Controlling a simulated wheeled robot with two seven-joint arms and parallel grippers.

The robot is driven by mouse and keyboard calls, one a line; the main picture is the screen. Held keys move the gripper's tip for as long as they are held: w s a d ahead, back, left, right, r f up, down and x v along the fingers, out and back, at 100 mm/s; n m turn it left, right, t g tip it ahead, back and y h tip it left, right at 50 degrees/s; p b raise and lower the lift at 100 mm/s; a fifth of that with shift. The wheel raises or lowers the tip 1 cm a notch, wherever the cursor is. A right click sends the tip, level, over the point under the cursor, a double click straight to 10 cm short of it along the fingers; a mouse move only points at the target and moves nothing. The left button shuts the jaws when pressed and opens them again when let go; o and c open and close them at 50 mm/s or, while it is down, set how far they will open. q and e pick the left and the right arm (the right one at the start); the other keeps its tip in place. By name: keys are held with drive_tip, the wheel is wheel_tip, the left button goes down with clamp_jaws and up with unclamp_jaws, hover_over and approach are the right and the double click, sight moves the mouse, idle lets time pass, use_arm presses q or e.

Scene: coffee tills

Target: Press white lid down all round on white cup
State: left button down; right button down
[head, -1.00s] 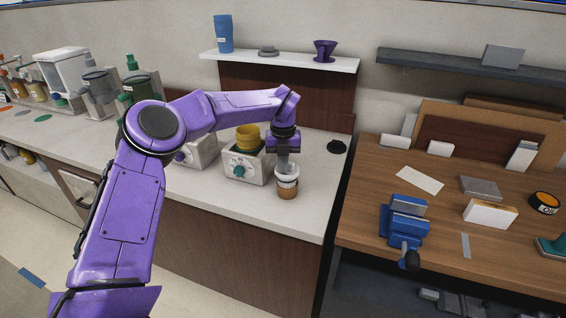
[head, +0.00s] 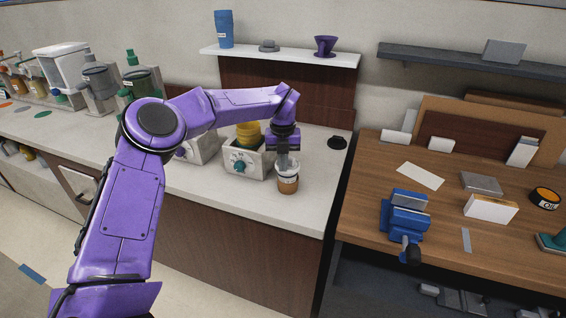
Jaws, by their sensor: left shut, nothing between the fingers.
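The white cup (head: 288,184) with a brown sleeve stands upright near the front right of the pale counter. The white lid (head: 290,168) sits on top of the cup; whether its rim is seated all round is too small to tell. My left gripper (head: 284,162) points down over the lid, shut and empty, with its fingertips at or just above the lid's left part. Contact cannot be told for sure. My right gripper is not in view.
A wooden workbench (head: 360,222) with a blue vise (head: 406,215) stands to the right, past a gap.

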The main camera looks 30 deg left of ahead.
use_arm(q)
wheel_tip(320, 180, up, 6)
drive_tip(key=p, duration=0.4)
drive_tip(key=shift+p, duration=0.35)
idle(1.7)
